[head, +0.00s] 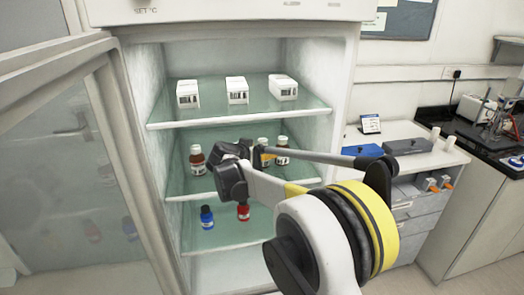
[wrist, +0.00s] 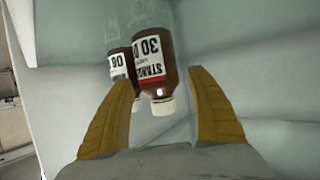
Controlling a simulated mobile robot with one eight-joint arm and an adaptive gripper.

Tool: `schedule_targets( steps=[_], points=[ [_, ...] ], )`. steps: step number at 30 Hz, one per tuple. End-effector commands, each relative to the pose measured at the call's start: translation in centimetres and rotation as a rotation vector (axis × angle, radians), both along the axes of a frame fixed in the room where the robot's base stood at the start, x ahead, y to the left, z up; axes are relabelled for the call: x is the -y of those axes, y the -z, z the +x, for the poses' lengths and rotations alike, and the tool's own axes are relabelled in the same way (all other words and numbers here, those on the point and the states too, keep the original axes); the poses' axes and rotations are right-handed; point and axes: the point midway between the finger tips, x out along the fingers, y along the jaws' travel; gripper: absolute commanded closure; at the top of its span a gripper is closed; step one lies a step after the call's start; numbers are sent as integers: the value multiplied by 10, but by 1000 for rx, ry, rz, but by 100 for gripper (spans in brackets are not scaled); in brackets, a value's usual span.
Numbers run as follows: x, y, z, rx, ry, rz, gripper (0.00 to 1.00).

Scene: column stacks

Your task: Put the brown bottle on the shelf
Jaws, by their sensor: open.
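In the head view, a brown bottle (head: 197,159) with a white cap stands upright at the left of the middle shelf (head: 185,186). Brown bottles (head: 282,151) also stand towards its right side, partly behind my arm. My gripper (wrist: 161,80) is open in the wrist view. A brown bottle (wrist: 152,62) with a white label and white cap appears inverted between or just beyond the fingertips; I see no clear contact. A second brown bottle (wrist: 118,64) is close beside it, partly hidden by the left finger. In the head view my wrist hides the fingertips.
Three white boxes (head: 237,90) stand on the upper shelf (head: 240,115). A blue bottle (head: 207,217) and a red bottle (head: 243,212) stand on the lower shelf (head: 240,236). The cabinet's glass door (head: 75,160) is open at left. A counter (head: 425,157) stands at right.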

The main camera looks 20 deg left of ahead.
Motion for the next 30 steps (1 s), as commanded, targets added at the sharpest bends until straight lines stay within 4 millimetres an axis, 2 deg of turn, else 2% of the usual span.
schedule_targets(
  steps=[5,12,18,23,30],
  points=[
    [-3,-11,-18,0,-2,0,33],
    [-9,-33,-69,0,-3,-1,33],
    [-13,-45,-100,0,-1,0,33],
    [-14,-47,-110,0,-1,-1,33],
    [-11,-48,-110,-2,1,-1,33]
  ],
)
